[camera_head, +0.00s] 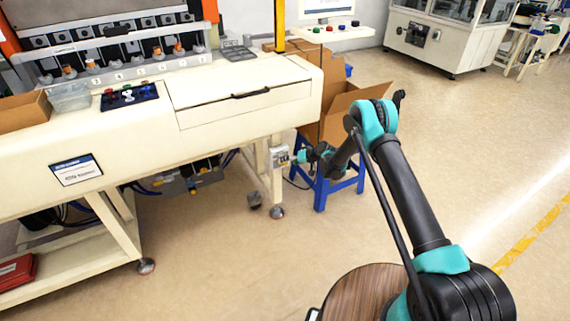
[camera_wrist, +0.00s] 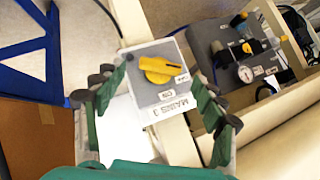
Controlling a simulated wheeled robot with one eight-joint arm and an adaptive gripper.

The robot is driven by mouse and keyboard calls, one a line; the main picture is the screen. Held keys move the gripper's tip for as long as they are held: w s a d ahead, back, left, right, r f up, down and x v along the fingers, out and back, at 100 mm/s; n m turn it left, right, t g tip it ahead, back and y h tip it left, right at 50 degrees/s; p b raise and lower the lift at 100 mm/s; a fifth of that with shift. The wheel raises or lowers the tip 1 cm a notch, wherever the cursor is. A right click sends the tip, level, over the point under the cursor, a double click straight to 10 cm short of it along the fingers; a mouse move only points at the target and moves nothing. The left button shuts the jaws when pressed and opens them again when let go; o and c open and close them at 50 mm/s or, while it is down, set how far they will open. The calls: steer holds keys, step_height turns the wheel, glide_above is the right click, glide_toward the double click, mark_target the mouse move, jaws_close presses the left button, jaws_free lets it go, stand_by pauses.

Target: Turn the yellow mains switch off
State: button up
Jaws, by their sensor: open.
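The yellow mains switch (camera_wrist: 160,68) is a rotary knob on a grey box face (camera_wrist: 146,96) with a white "MAINS" label below it. Its handle lies roughly across the picture, and small "ON" and other tags sit beside it. I cannot tell for certain which tag it points at. In the head view the switch box (camera_head: 280,154) is on the front leg of the cream machine; the knob is too small to make out there. My gripper (camera_wrist: 160,74) is open, its green fingers with dark pads on either side of the box. It also shows in the head view (camera_head: 301,157), beside the box.
A blue stool (camera_head: 325,188) with a cardboard box (camera_head: 340,108) stands right behind my gripper. A pressure gauge unit (camera_wrist: 244,72) is right of the switch in the wrist view. The machine's cream table (camera_head: 245,115) overhangs the box. Floor to the right is clear.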

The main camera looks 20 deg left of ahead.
steer(key=shift+x, duration=1.8)
steer(key=shift+c, duration=0.4)
steer(key=c, duration=1.1)
steer(key=shift+s, duration=0.1)
steer(key=shift+s+a+r+n+t+h, duration=0.1)
steer(key=shift+n+t+h, duration=0.5)
steer(key=shift+t+h, duration=0.2)
steer(key=shift+s+a+n+t+h, duration=0.1)
steer(key=shift+n+t+h, duration=0.5)
steer(key=shift+t+h, duration=0.2)
steer(key=o, duration=1.2)
